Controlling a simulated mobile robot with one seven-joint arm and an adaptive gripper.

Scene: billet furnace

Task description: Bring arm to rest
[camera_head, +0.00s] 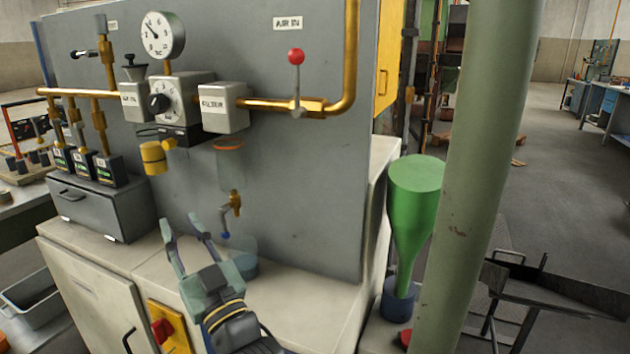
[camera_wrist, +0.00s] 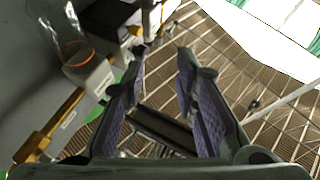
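My gripper (camera_head: 188,234) is in front of the grey panel in the head view, low over the pale cabinet top, with its fingers pointing up. Its two fingers are spread apart with nothing between them. The wrist view also shows the open gripper (camera_wrist: 166,60), with purple-grey pads on the inner sides of the fingers. The grey panel (camera_head: 320,190) stands just behind the gripper. The fingers look apart from the panel, though the exact gap cannot be told.
A clear filter bowl with a drain valve (camera_head: 235,203) hangs close right of the fingers. A yellow cup (camera_head: 153,158) hangs above them. A red-knobbed lever (camera_head: 296,57) sits on the brass pipe. A green funnel (camera_head: 415,200) and green post (camera_head: 485,160) stand right. A clear beaker (camera_head: 245,262) is beside the gripper.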

